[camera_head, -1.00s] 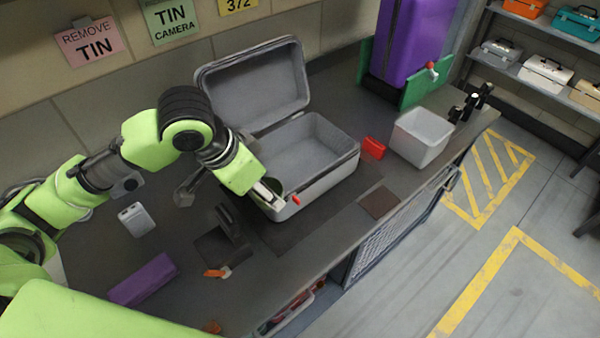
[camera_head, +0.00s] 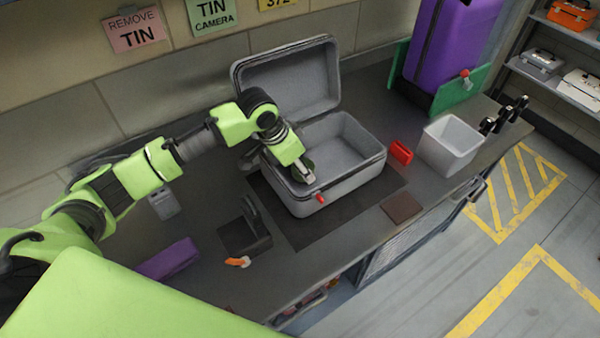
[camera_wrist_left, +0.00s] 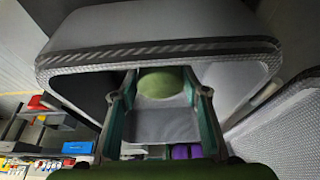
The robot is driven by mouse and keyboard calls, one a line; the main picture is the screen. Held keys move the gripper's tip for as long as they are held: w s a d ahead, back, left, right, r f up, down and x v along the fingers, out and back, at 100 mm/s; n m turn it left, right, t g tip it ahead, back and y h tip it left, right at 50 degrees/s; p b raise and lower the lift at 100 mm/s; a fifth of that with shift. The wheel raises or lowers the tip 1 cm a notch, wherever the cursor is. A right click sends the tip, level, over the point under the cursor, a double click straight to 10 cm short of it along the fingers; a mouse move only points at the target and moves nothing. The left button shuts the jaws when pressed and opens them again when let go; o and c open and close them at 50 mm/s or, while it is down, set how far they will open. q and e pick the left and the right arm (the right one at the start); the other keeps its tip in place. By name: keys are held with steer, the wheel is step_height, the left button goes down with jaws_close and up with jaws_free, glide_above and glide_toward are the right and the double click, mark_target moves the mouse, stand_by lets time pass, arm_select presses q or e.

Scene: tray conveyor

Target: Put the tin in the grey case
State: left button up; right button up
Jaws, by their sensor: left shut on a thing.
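The grey case (camera_head: 372,168) stands open on the bench, its lid (camera_head: 290,80) tilted up at the back. My left gripper (camera_head: 307,172) is over the near left part of the case's opening, pointing down. It is shut on a green rounded thing, which I take to be the tin (camera_wrist_left: 165,82), seen between the two fingers in the left wrist view. In the head view the tin is mostly hidden by the gripper. I cannot tell how far it is above the case floor. My right gripper is not in view.
A red box (camera_head: 401,152) and a white bin (camera_head: 452,145) stand right of the case. A brown pad (camera_head: 402,207) lies in front. A black stand (camera_head: 245,232), purple box (camera_head: 168,258) and grey device (camera_head: 163,203) are on the left. A purple suitcase (camera_head: 455,45) stands behind.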

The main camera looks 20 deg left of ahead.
mark_target(300, 175)
arm_select(q)
steer(key=shift+s+f, duration=0.1)
steer(key=shift+f, duration=1.3)
steer(key=shift+f, duration=0.15)
steer(key=o, duration=1.1)
steer(key=v, duration=1.2)
steer(key=shift+r, duration=0.2)
